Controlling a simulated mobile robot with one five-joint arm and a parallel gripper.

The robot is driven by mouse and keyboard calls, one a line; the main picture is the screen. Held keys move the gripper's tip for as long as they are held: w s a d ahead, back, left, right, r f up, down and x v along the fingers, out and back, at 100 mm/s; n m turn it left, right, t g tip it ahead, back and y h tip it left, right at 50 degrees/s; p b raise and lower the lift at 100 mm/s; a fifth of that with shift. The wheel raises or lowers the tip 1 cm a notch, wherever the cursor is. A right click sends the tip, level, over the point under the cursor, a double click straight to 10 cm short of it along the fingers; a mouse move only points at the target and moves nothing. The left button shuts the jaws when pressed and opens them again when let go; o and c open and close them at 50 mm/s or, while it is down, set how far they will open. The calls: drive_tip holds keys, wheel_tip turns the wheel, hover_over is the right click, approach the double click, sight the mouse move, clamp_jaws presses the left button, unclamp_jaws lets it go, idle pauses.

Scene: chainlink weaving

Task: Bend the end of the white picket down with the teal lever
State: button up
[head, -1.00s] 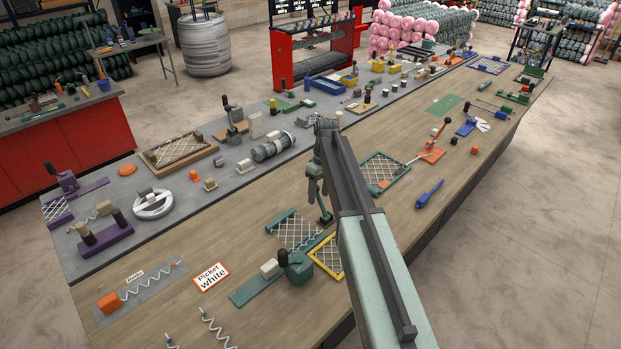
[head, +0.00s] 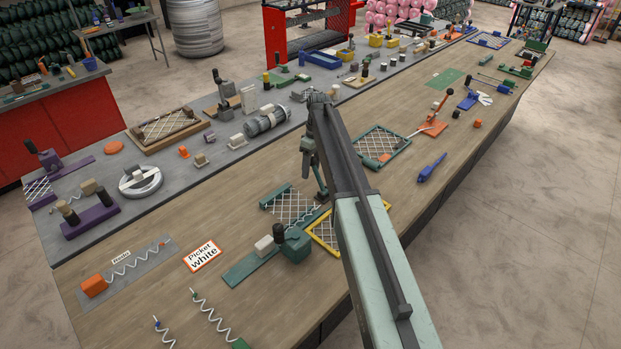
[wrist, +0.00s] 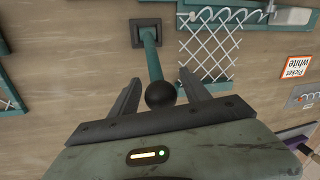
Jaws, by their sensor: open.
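The teal lever (wrist: 151,60) rises from a dark square base (wrist: 151,33) and ends in a black ball knob (wrist: 160,95). My gripper (wrist: 158,83) is open, with one finger on each side of the lever near the knob; I cannot tell whether either finger touches it. In the head view my gripper (head: 308,165) hangs above and beside the lever (head: 322,188). The white picket mesh (wrist: 208,48) lies beside the lever, along a teal bar, with wavy wire at its edge. The mesh also shows in the head view (head: 294,205). The picket's end cannot be picked out clearly.
A teal fixture (head: 296,246) with a black knob and a white block (head: 265,243) stands in front of the mesh. A yellow frame (head: 323,240) lies to its right. A "Picket white" sign (head: 202,256) is at left.

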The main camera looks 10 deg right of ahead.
drive_tip(key=shift+f, duration=0.3)
clamp_jaws()
drive_tip(key=shift+w+d, duration=0.1)
idle(1.1)
